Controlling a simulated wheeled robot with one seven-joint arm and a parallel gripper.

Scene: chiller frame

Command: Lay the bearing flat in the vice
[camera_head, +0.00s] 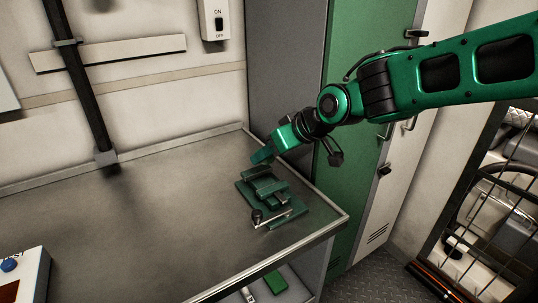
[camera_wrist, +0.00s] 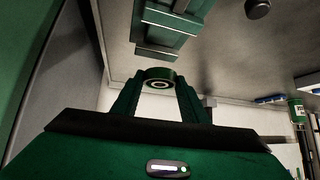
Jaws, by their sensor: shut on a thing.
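The green vice (camera_head: 250,203) stands on the grey worktop near its right corner, with a silver handle bar at its front. It also shows at the top of the wrist view (camera_wrist: 165,18). My gripper (camera_head: 262,156) is just above and behind the vice in the head view. In the wrist view my gripper (camera_wrist: 160,88) is shut on the bearing (camera_wrist: 160,77), a small dark green ring with a pale centre. The bearing sits between the fingertips, apart from the vice in that view. I cannot make out the bearing in the head view.
The worktop (camera_head: 150,220) is clear to the left of the vice. A box with a blue button (camera_head: 12,268) stands at its front left. A wall (camera_head: 160,120) rises behind, and a green locker (camera_head: 355,110) stands to the right. Blue items and a green can (camera_wrist: 296,109) show at the wrist view's right.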

